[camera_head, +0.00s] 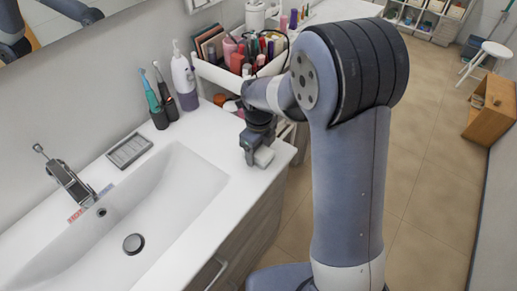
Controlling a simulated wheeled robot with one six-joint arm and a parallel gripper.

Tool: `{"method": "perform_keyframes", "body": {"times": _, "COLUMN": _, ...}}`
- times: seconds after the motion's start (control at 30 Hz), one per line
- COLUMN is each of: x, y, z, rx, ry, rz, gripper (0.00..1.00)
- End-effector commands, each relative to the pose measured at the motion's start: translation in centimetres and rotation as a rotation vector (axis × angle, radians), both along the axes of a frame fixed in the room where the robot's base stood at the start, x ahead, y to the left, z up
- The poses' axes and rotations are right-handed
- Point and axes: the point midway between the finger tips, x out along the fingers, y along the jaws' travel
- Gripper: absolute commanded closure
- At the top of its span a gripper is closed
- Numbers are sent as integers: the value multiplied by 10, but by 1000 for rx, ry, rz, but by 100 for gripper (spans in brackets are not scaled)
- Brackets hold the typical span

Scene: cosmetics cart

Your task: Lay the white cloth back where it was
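A small pale, rounded bundle that looks like the white cloth (264,157) is at my gripper, over the right end of the white washbasin counter (215,137). My gripper (254,156) points down right at the bundle, with a dark finger along its left side. The other finger is not clearly visible, so I cannot tell whether the gripper is closed on it. I also cannot tell whether the bundle touches the counter.
A white cart (228,77) full of cosmetics stands behind the counter. A soap bottle (185,85) and toothbrushes (155,100) stand by the wall. A grey soap dish (130,150) lies behind the sink (150,215). The counter's right edge is close to my gripper.

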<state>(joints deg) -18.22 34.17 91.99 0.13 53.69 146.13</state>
Motion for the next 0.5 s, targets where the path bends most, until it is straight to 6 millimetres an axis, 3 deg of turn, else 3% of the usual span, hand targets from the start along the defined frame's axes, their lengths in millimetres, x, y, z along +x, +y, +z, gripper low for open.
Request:
{"method": "perform_keyframes", "body": {"times": 0.33, "x": 0, "y": 0, "z": 1, "rx": 0, "ry": 0, "rz": 0, "gripper": 28}}
{"method": "perform_keyframes", "body": {"times": 0.5, "x": 1, "y": 0, "z": 18, "rx": 1, "ry": -5, "rz": 0, "gripper": 28}}
